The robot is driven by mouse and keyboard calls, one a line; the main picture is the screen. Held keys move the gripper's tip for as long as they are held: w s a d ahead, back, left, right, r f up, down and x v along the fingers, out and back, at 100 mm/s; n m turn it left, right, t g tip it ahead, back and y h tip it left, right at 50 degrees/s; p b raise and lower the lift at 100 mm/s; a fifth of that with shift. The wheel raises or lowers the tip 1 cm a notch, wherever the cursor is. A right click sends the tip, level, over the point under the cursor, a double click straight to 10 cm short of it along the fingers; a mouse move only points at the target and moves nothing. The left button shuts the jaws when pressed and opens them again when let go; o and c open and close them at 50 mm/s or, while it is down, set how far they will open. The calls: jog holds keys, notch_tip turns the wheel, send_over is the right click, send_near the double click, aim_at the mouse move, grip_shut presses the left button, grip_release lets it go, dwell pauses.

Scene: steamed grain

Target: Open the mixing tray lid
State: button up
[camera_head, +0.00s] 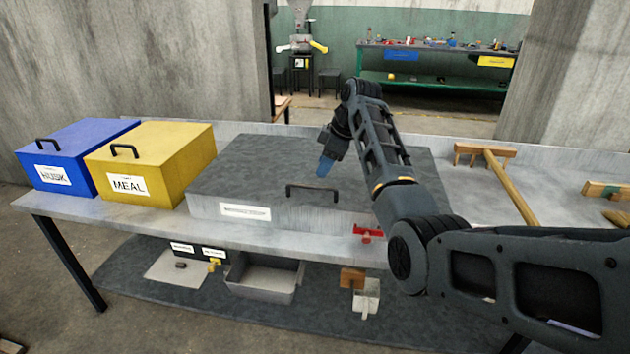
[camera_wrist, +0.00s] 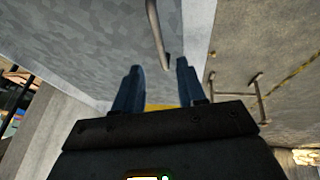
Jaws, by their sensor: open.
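The mixing tray is a wide, low grey box with a flat, shut lid (camera_head: 260,165) on the table. A label, too blurred to read, is on its front. A dark bar handle (camera_head: 312,189) stands near the lid's front edge. My gripper (camera_head: 325,167) is above the lid, behind the handle in the head view, pointing down. In the wrist view my two blue fingers (camera_wrist: 159,68) are apart with nothing between them. The handle (camera_wrist: 156,35) shows just beyond the fingertips, apart from them.
A blue box (camera_head: 75,150) labelled HUSK and a yellow box (camera_head: 165,150) labelled MEAL stand left of the tray. A wooden rake-like tool (camera_head: 510,185) lies to the right. A red piece (camera_head: 367,233) is at the table's front edge. A grey bin (camera_head: 265,278) sits below.

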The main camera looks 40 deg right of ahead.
aim_at(313, 186)
jog(key=shift+x, duration=3.8)
jog(key=shift+c, duration=0.5)
grip_shut()
